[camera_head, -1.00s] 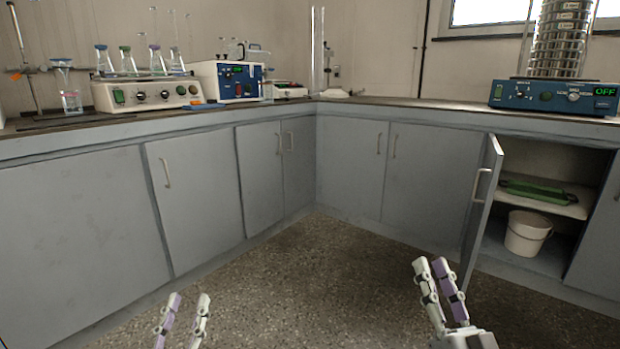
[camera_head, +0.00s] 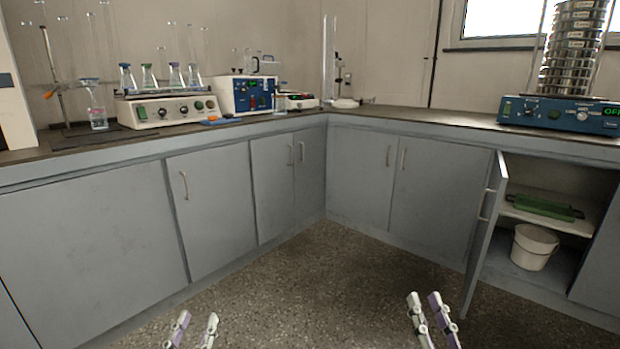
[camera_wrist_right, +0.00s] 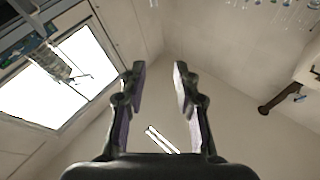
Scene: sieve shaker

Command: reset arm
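My left gripper (camera_head: 194,324) is at the bottom of the head view, left of centre. Its two fingers stand apart with nothing between them. My right gripper (camera_head: 427,304) is at the bottom, right of centre, over the speckled floor. Its fingers are apart and empty. In the right wrist view the right gripper (camera_wrist_right: 160,82) points up towards the ceiling, with a clear gap between its fingers. Both grippers are in front of the cabinets and touch nothing that I can see.
An open cabinet door (camera_head: 487,235) stands out into the room at the right. Inside are a green tray (camera_head: 543,207) and a white bucket (camera_head: 534,248). The sieve shaker (camera_head: 562,114) and other lab devices stand on the counter (camera_head: 420,116). The floor (camera_head: 310,290) ahead is clear.

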